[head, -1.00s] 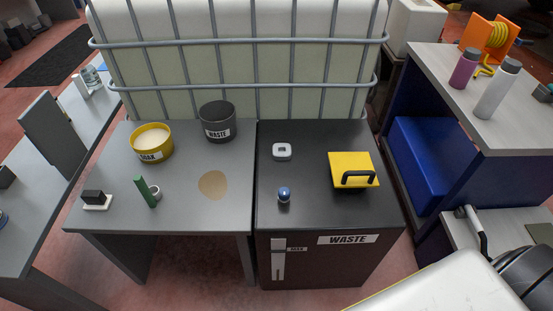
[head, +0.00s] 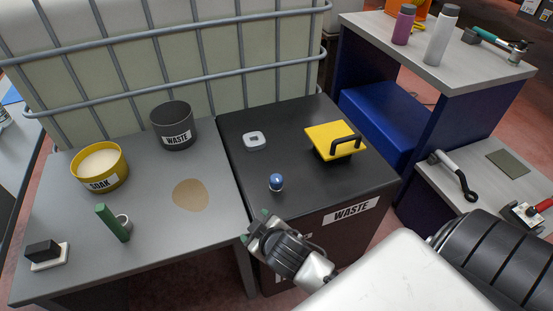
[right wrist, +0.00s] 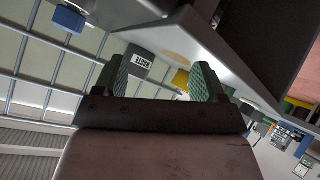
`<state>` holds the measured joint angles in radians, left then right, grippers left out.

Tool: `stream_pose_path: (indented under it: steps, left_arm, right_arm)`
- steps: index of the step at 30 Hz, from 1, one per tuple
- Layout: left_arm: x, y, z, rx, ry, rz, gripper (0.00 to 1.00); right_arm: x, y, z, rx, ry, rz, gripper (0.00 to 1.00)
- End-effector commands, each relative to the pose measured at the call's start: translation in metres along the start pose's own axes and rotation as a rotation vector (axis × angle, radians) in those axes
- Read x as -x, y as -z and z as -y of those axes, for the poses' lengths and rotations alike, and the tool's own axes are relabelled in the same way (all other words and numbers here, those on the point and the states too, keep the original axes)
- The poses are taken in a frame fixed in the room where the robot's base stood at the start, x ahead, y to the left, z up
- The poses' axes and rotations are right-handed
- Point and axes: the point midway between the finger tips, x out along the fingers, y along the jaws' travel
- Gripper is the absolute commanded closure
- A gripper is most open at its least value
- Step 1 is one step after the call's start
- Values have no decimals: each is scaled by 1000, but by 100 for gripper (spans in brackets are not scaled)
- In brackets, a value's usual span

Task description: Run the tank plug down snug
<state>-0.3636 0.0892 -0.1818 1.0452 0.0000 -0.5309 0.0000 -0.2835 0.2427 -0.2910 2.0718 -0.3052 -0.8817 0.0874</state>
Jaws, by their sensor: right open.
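A small blue round-topped knob (head: 276,182), possibly the tank plug, stands upright on top of the dark cabinet (head: 238,165) marked WASTE. I cannot tell how far down it sits. My right gripper (head: 258,224) is at the cabinet's front left corner, in front of the knob and apart from it. In the right wrist view my right gripper (right wrist: 160,76) is open, with nothing between its green-padded fingers. My left gripper is not in view.
The grey table holds a SOAK tub (head: 100,167), a WASTE tub (head: 174,126) and a green-handled item (head: 113,223). A caged tank (head: 180,50) stands behind.

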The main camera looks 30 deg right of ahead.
Motion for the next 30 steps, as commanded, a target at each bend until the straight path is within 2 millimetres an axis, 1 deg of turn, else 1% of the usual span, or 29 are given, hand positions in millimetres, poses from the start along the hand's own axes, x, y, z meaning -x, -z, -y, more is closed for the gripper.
stream_pose_path:
  steps: [1,2,3,5,6,8,9,11,12,14,15,16,17,19,20,21,23,24,26,27,29,30]
  left_arm:
    - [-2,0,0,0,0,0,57]
    - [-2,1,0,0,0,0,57]
    - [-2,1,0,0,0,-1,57]
    - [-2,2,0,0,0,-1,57]
    - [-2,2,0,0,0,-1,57]
    - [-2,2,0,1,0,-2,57]
    - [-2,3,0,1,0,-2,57]
    - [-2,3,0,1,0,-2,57]
    - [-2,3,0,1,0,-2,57]
    - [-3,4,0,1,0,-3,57]
    - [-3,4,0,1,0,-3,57]
    - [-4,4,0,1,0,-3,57]
    - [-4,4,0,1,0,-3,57]
    - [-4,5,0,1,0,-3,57]
    - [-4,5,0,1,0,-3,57]
    - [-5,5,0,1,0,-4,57]
    - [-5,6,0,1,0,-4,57]
    - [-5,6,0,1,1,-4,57]
    - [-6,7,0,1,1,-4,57]
    - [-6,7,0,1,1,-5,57]
    - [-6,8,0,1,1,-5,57]
    - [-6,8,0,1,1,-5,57]
  right_arm:
    - [-3,22,-6,39,-27,-87,29]
    - [-4,36,-9,64,-43,-142,29]
    - [-6,54,-12,103,-61,-220,29]
    - [-7,81,-14,164,-84,-335,29]
    - [-6,98,-15,210,-96,-414,29]
    - [-4,126,-14,290,-111,-541,29]
    - [-2,144,-12,351,-117,-632,29]
    - [4,171,-6,461,-119,-775,29]
    - [9,188,0,549,-113,-877,29]
    - [18,208,12,700,-88,-1029,29]
    - [23,217,21,812,-60,-1122,29]
    - [25,221,28,902,-35,-1185,29]
    - [27,223,34,992,-5,-1242,29]
    - [28,219,47,1216,85,-1343,29]
    - [26,214,50,1314,132,-1371,29]
    - [21,206,52,1449,200,-1395,29]
    - [11,189,47,1653,318,-1394,29]
    - [3,176,39,1787,405,-1367,29]
    - [-11,154,20,1978,546,-1286,29]
    - [-21,141,1,2093,641,-1208,29]
    - [-32,122,-31,2235,780,-1063,29]
    - [-38,111,-54,2310,867,-954,29]
